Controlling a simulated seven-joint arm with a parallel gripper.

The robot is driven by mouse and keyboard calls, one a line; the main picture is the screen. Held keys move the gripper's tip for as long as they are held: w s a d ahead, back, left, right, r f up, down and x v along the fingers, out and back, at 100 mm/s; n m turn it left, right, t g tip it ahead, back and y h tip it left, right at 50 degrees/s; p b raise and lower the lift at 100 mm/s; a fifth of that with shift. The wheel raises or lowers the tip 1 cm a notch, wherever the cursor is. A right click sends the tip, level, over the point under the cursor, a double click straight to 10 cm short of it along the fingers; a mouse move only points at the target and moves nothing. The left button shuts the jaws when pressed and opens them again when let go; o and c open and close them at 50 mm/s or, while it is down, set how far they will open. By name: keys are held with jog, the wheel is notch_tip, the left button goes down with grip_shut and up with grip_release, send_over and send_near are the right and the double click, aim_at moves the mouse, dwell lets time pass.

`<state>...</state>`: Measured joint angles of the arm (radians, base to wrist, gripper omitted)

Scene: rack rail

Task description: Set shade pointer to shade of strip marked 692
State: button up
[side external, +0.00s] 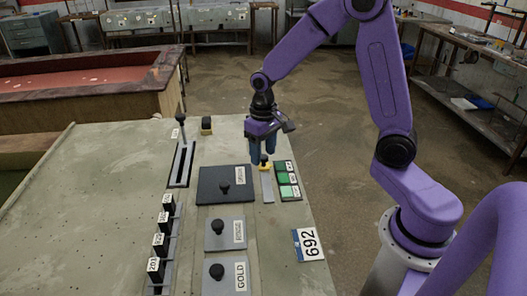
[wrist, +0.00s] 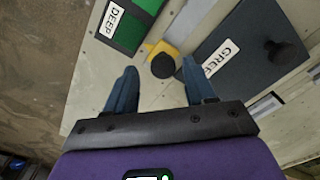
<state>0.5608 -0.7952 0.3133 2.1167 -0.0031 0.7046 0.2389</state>
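The shade pointer is a yellow piece with a black knob (side external: 264,159) on a pale track (side external: 267,187), beside a dark shade card (side external: 287,180) with several green patches. In the wrist view the yellow pointer (wrist: 155,49) and its black knob (wrist: 163,67) lie between the fingertips, by the DEEP end of the card (wrist: 128,25). My gripper (side external: 262,150) is over the pointer, fingers downward; in the wrist view my gripper (wrist: 159,66) is open, with gaps beside the knob. A card marked 692 (side external: 308,244) lies at the table's right edge.
Dark and grey lids with knobs stand left of the pointer: one reads GREEN (side external: 213,190), another GOLD (side external: 212,285). A rack (side external: 170,260) holds several labelled black blocks at left. A slotted lever (side external: 182,150) stands behind it. The table's left side is clear.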

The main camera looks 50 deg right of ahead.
aim_at(264, 155)
notch_tip(264, 155, up, 17)
jog(key=shift+r, duration=0.2)
dwell(0.6)
jog(key=shift+s, duration=0.1)
jog(key=s+a+f+n, duration=0.1)
jog(key=s+f+n, duration=0.2)
jog(key=s, duration=0.5)
jog(key=s+a+f+n, duration=0.2)
jog(key=s+f+n, duration=0.2)
jog(key=s, duration=0.4)
jog(key=s+a+f+n, duration=0.2)
jog(key=s+n, duration=0.3)
jog(key=s, duration=0.4)
jog(key=shift+f+n, duration=0.3)
jog(key=shift+f, duration=0.6)
jog(key=shift+a, duration=0.1)
dwell(0.6)
